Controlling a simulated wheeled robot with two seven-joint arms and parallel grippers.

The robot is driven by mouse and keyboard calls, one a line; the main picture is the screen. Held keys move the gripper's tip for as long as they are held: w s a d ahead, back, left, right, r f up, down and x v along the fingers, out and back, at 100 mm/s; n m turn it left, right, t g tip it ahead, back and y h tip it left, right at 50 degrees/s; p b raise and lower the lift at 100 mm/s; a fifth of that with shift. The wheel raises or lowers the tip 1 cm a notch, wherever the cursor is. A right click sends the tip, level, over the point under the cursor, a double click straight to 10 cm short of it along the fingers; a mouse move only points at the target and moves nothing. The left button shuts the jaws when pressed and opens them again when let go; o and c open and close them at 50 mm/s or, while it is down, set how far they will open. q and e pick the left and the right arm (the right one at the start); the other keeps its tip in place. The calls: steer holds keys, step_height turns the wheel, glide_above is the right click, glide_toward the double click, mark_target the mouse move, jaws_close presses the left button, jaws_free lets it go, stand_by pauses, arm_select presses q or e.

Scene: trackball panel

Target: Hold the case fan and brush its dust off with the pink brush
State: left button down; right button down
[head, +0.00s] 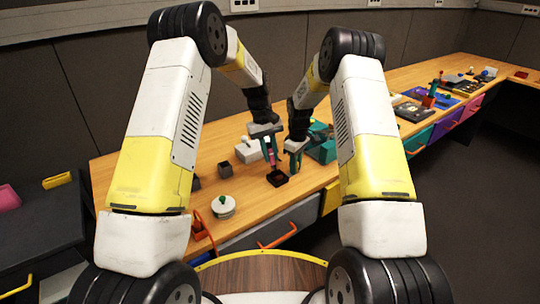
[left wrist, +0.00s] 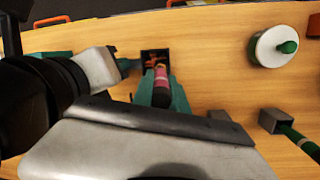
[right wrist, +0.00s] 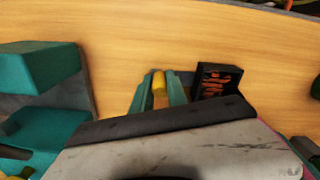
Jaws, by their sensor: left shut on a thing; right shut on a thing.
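The case fan (head: 277,178) is a small black square frame with orange-brown patches inside, low over the table in the head view. It also shows in the left wrist view (left wrist: 144,56) and in the right wrist view (right wrist: 204,92). My right gripper (right wrist: 158,98) is shut beside the fan on a yellow, rounded piece, which a grey part seems to join to the fan. My left gripper (left wrist: 160,88) is shut on the pink brush (left wrist: 161,78), its tip end pointing at the fan. Whether the bristles touch the fan is hard to tell.
A white round container with a green knob (head: 223,206) stands left of the fan, with an orange rack (head: 200,225) nearby. A grey open box (left wrist: 271,119) lies behind. Teal blocks (right wrist: 40,68) stand on the right side. Bare wood (head: 245,190) lies between.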

mark_target(270, 143)
arm_select(q)
steer(key=shift+r, duration=3.6)
arm_select(e)
steer(key=c, duration=1.2)
jaws_free()
steer(key=shift+c, duration=0.2)
step_height(270, 143, up, 12)
steer(key=shift+o, duration=0.5)
